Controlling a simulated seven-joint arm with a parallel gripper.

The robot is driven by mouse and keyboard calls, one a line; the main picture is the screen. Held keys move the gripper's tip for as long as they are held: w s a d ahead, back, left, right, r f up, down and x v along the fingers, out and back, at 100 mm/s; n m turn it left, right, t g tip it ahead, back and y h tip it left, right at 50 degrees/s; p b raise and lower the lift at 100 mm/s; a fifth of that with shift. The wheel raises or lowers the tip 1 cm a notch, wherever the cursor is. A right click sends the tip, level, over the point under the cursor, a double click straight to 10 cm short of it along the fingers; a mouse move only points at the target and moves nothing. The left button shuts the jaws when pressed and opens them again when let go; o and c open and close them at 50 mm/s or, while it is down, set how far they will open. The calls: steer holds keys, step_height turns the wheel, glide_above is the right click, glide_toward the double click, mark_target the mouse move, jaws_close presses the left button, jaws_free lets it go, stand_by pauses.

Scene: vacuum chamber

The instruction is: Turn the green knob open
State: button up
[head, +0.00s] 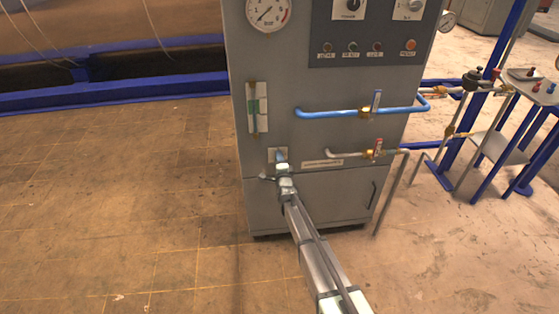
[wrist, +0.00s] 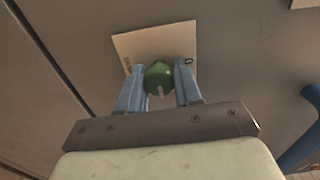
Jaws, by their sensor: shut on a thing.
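The green knob (wrist: 158,76) sits on a pale square plate (wrist: 178,40) on the grey cabinet front, seen in the wrist view. A short light mark shows at its lower edge. My gripper (wrist: 158,80) has its two blue fingers on either side of the knob, shut on it. In the head view my gripper (head: 283,160) reaches the small plate (head: 271,156) on the lower part of the cabinet (head: 240,140). The knob itself is hidden there behind my gripper.
A blue pipe with a brass valve (head: 366,112) and a grey pipe with a second valve (head: 373,153) stick out right of my gripper. A gauge glass (head: 257,108) is above left. A cabinet door handle (head: 373,194) is lower right. The floor at left is clear.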

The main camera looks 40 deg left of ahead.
stand_by(0.5)
steer(key=o, duration=1)
steer(key=v, duration=1.4)
